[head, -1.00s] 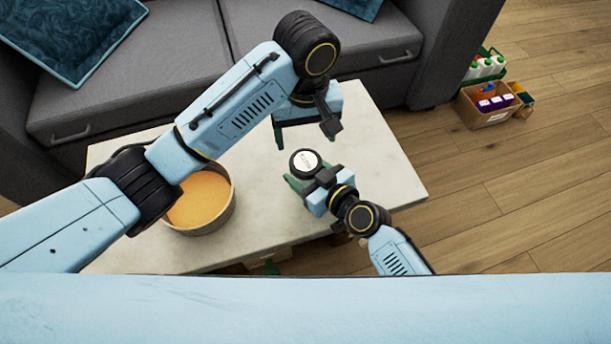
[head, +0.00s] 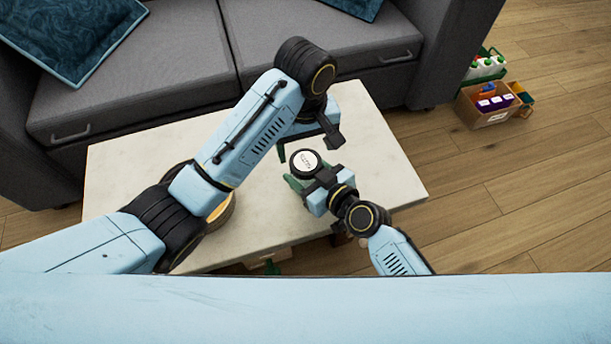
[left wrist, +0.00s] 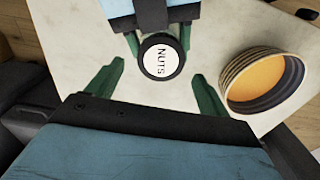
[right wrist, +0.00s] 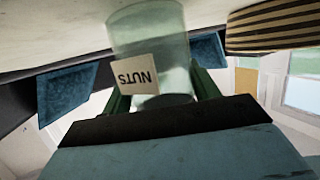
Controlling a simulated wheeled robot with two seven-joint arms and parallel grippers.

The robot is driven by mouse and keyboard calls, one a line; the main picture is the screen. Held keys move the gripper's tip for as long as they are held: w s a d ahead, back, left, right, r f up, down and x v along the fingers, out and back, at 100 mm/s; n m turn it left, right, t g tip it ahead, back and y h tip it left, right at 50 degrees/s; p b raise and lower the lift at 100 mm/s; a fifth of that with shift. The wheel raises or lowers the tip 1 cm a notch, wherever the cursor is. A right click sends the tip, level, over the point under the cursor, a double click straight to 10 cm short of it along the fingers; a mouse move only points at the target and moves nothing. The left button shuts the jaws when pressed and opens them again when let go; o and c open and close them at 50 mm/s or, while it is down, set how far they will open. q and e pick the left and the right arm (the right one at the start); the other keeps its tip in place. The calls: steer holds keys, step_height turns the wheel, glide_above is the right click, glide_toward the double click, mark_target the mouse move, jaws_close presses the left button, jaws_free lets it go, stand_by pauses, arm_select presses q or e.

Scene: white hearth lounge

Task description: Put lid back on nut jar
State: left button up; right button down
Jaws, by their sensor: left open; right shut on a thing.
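The nut jar (right wrist: 150,45) is clear glass with a cream "NUTS" label, which reads upside down in the right wrist view. My right gripper (head: 308,182) is shut on the jar and holds it upright over the table. The lid (head: 304,163), dark-rimmed with a white disc, sits over the top of the jar; its "NUTS" lettering shows in the left wrist view (left wrist: 160,60). I cannot tell how tightly it is seated. My left gripper (left wrist: 158,85) is open and empty just beyond the lid in the head view, with the lid framed between its fingers in its own view.
A pale stone-topped table (head: 375,180) lies beneath. A striped round bowl with an orange inside (left wrist: 265,80) stands on it, mostly behind my left arm in the head view. A grey sofa (head: 130,75) borders the far side. Boxes of goods (head: 490,105) stand on the floor at right.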

mark_target(306, 161)
arm_select(q)
steer(key=shift+f, duration=2.15)
steer(key=c, duration=1)
steer(key=o, duration=1.2)
steer(key=shift+r, duration=0.1)
step_height(306, 161, up, 6)
steer(key=shift+w+a+r, duration=0.1)
steer(key=shift+w+r, duration=0.05)
steer(key=shift+r, duration=0.05)
steer(key=shift+s+r, duration=0.2)
steer(key=shift+r, duration=2.55)
